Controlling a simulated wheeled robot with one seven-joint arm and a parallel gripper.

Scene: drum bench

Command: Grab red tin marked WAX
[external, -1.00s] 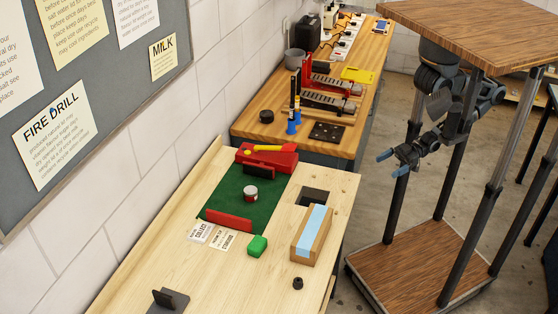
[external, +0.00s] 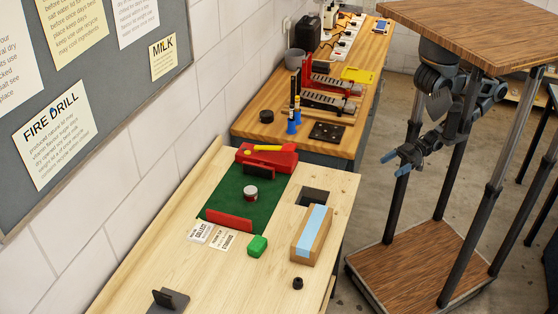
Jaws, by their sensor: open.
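My gripper (external: 396,163) has blue fingertips and is open and empty. It hangs in the air to the right of the benches, well apart from the tin.
A red bar (external: 229,221) lies at the mat's front, and a red case with a yellow-handled tool (external: 266,151) is behind. A wooden block with a blue top (external: 311,235), a green block (external: 257,246) and a small black knob (external: 297,283) stand nearer. Floor shows between bench and me.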

